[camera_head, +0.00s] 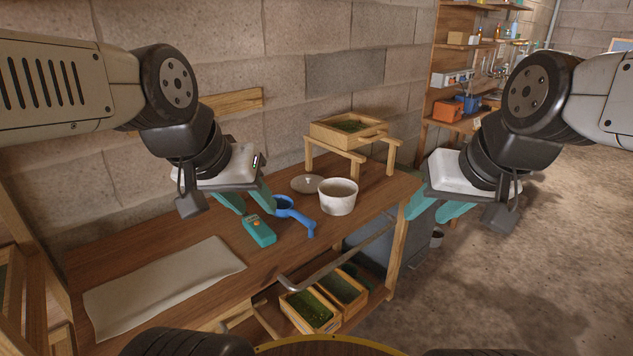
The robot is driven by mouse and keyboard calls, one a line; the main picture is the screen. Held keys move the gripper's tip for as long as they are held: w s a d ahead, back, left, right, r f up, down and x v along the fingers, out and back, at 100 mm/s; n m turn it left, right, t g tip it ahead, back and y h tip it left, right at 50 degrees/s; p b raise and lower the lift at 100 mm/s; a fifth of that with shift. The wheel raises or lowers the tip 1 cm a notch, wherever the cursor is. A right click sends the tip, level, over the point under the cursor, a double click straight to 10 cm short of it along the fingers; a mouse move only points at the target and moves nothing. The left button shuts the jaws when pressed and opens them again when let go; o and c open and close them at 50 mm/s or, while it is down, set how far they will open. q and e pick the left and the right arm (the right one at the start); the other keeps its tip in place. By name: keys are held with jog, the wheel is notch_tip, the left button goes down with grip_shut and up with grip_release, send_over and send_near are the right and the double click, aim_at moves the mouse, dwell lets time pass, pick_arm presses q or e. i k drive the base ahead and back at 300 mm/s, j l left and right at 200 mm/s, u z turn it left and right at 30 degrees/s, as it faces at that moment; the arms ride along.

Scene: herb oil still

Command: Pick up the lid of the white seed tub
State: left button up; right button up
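The white tub (338,201) stands upright and uncovered on the wooden table, with its mouth facing up. A round greyish disc that looks like its lid (304,184) lies flat on the table just left of the tub, partly behind it. My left gripper (257,209) has its two teal fingers apart, with nothing seen between them. It is left of the lid, above the table by the blue scoop. My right gripper (424,218) is also open and empty, to the right of the tub near the table's right end.
A wooden stand (351,155) bears a tray of herbs (349,126) behind the tub. A pale cloth (163,286) covers the table's left. Herb crates (311,312) sit below.

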aim_at(306, 183)
jog(key=i+l, duration=0.4)
jog(key=i, duration=0.2)
jog(key=i+l, duration=0.4)
jog(key=i, duration=0.2)
jog(key=k+l+z, duration=0.05)
